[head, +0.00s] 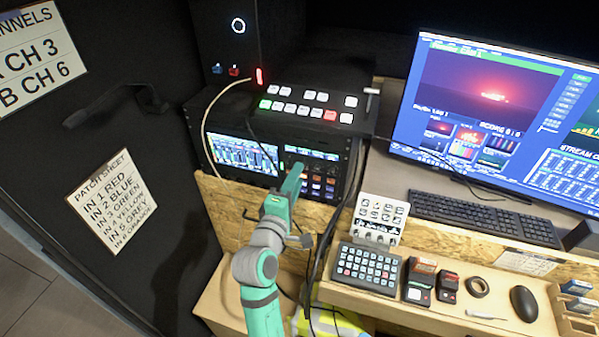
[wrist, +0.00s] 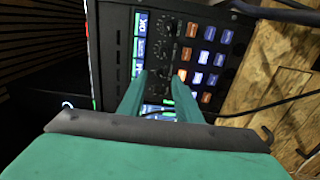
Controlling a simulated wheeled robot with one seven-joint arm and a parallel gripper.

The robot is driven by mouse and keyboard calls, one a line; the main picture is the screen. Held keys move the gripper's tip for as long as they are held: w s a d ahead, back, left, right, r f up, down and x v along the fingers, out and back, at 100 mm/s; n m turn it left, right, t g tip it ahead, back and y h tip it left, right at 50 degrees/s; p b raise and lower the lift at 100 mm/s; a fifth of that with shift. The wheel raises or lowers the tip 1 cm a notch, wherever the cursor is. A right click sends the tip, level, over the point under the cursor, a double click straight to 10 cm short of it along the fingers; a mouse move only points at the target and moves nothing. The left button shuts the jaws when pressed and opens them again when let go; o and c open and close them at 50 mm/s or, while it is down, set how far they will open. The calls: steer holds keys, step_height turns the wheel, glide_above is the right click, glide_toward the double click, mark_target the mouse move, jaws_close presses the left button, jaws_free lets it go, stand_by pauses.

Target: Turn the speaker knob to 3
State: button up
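My gripper (head: 295,172) is in front of the rack unit (head: 270,137) in the head view, with its fingertips at the right part of the panel. In the wrist view my gripper (wrist: 158,78) has its two teal fingers apart, and no knob is visible held between them. Several small dark knobs (wrist: 165,53) sit in a row on the panel just beyond the fingertips. I cannot read a label naming a speaker knob or its setting. A black box (head: 215,48) with a white ring and red and blue sockets stands above the rack.
A switcher (head: 310,104) with several lit buttons lies on top of the rack. Dark cables (head: 322,245) hang to the right of my arm. A monitor (head: 490,95), keyboard (head: 484,217) and button pad (head: 366,268) are on the right. A patch sheet (head: 112,200) hangs on the left.

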steer(key=x, duration=0.3)
steer(key=shift+s, duration=0.1)
jaws_close()
steer(key=shift+a+m, duration=0.1)
steer(key=shift+m, duration=7.9)
